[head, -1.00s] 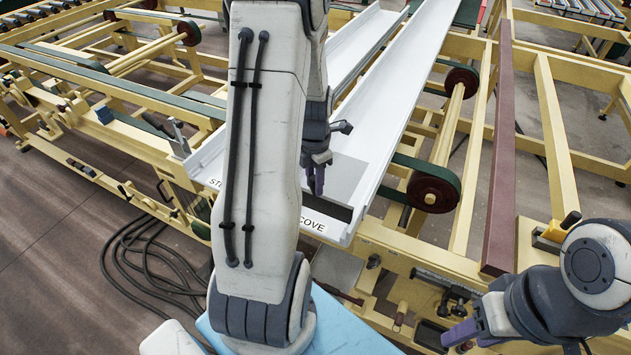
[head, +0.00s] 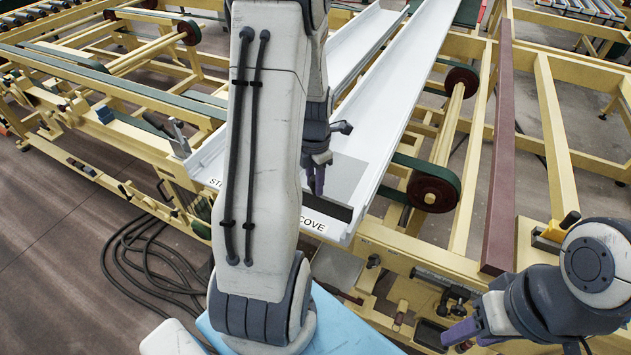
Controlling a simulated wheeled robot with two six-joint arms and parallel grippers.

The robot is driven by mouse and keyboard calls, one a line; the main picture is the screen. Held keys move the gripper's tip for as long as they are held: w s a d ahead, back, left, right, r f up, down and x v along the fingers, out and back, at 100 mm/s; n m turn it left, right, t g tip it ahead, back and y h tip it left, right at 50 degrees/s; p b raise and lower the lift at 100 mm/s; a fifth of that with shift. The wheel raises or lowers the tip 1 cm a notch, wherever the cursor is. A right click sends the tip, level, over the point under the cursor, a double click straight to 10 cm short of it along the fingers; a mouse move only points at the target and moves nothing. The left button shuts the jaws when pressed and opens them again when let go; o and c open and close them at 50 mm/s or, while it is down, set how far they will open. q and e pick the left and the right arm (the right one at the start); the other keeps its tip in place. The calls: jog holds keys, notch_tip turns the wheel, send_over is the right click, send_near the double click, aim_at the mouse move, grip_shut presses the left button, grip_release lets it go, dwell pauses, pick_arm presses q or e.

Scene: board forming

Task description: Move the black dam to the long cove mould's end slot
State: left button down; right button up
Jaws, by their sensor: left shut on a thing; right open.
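The long cove mould (head: 404,98) is a white channel running from the far top right down to its near end, where a label reads "COVE". The black dam (head: 335,208) shows as a dark strip across that near end; its left part is hidden behind my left arm. My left gripper (head: 318,180) is over the near end of the mould, shut, with its fingers just above the dam's visible part. Where they meet the dam is hard to see. My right gripper (head: 462,335) is open and empty at the lower right, away from the moulds.
A second white mould (head: 350,48) lies to the left, mostly hidden by my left arm, its label starting "ST". Yellow frames (head: 560,140) with green belts and dark red rollers (head: 433,190) surround the moulds. A light blue surface (head: 345,325) is at the bottom.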

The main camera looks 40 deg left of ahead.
pick_arm(q)
jog(key=shift+f+b, duration=1.3)
jog(key=shift+f, duration=0.5)
jog(key=c, duration=0.5)
grip_release()
jog(key=shift+c, duration=0.2)
notch_tip(320, 180, up, 11)
jog(key=shift+f+b, duration=0.2)
jog(key=shift+b, duration=0.85)
